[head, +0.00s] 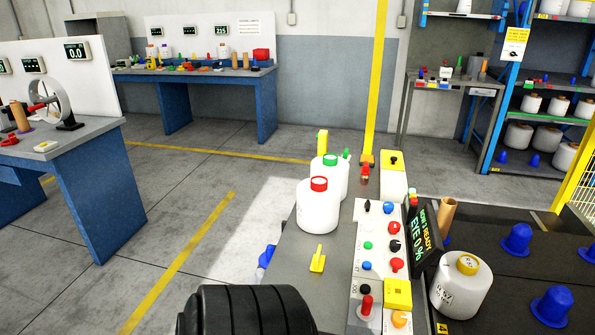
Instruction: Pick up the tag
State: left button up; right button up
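I cannot tell for sure which thing is the tag. A small yellow piece (318,260) with an upright part sits on the grey bench top (318,293), in front of the white bobbins. A yellow card with print (515,43) hangs on the blue rack post at the upper right. Neither gripper shows in the head view. A black ribbed part (245,312) fills the bottom left of centre; I cannot tell what it belongs to.
A white bobbin with a red top (318,207) and one with a green top (331,177) stand on the bench. A button panel (379,240) and a display (425,232) are right of them. A dark surface (500,290) holds blue cones. Floor at left is clear.

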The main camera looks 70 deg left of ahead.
aim_at(317, 263)
jog(key=u, duration=0.4)
jog(key=k+u, duration=0.1)
jog(key=u, duration=0.3)
jog(key=j+u, duration=0.1)
jog(key=u, duration=0.7)
jog(key=j+u, duration=0.15)
jog(key=u, duration=0.25)
jog(key=z, duration=0.55)
jog(key=j+z, duration=1.2)
